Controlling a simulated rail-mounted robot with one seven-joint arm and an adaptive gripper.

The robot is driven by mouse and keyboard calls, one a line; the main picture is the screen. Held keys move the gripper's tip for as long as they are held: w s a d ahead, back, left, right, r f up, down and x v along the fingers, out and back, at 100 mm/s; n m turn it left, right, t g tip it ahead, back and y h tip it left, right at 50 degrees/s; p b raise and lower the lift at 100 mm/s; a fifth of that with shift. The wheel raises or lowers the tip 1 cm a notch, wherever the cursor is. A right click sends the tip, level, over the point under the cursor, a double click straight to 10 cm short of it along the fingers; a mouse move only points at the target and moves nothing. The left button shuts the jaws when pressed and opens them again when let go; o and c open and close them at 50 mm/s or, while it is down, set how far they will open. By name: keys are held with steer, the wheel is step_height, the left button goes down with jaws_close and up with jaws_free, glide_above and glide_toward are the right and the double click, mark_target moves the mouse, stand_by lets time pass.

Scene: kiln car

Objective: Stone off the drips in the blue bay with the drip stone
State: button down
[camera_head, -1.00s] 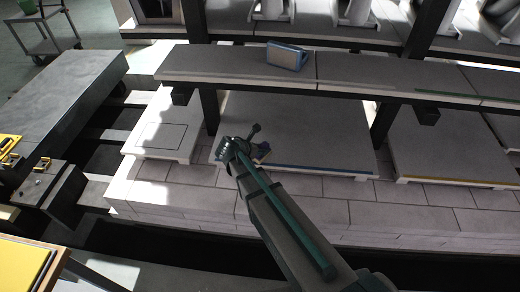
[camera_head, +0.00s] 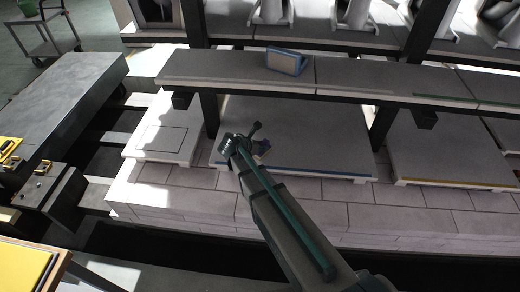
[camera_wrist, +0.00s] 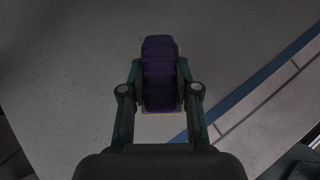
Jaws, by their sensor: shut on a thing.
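The blue bay is the lower grey slab (camera_head: 310,138) with a blue stripe along its front edge, under the upper shelf. The blue stripe (camera_wrist: 255,82) also crosses the right of the wrist view. My gripper (camera_head: 260,147) is over the slab's front left part. In the wrist view my gripper (camera_wrist: 160,72) is shut on the drip stone (camera_wrist: 160,85), a ribbed purple block with a pale edge below. The stone is over the grey slab surface; I cannot tell whether it touches. Faint dark specks show on the slab, but I cannot make out clear drips.
An upper shelf (camera_head: 235,70) overhangs the bay, with a blue-framed block (camera_head: 287,62) on it. Dark posts (camera_head: 208,113) stand at either side of the bay. A yellow-striped bay (camera_head: 455,150) lies to the right and a pale slab (camera_head: 165,135) to the left.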

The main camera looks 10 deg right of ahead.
mark_target(260, 158)
steer(key=shift+w+d+p, duration=0.2)
steer(key=shift+w, duration=0.45)
steer(key=shift+w+d+p, duration=0.15)
steer(key=shift+w, duration=0.45)
steer(key=shift+w+d+p, duration=0.3)
steer(key=shift+w+p, duration=0.05)
steer(key=shift+w, duration=0.65)
steer(key=shift+w+d+p, duration=0.3)
steer(key=shift+w, duration=0.65)
steer(key=shift+w+d+p, duration=0.3)
steer(key=shift+w+p, duration=0.05)
steer(key=shift+w, duration=0.65)
steer(key=shift+s, duration=0.1)
steer(key=shift+s+a, duration=0.3)
steer(key=shift+s, duration=0.7)
steer(key=shift+s+a, duration=0.3)
steer(key=shift+s, duration=0.65)
steer(key=shift+s+a, duration=0.3)
steer(key=shift+s, duration=0.7)
steer(key=shift+s, duration=0.1)
steer(key=shift+s+a, duration=0.3)
steer(key=shift+s, duration=0.65)
steer(key=shift+s+a, duration=0.3)
steer(key=shift+s, duration=0.65)
steer(key=shift+s+a, duration=0.3)
steer(key=shift+s, duration=0.65)
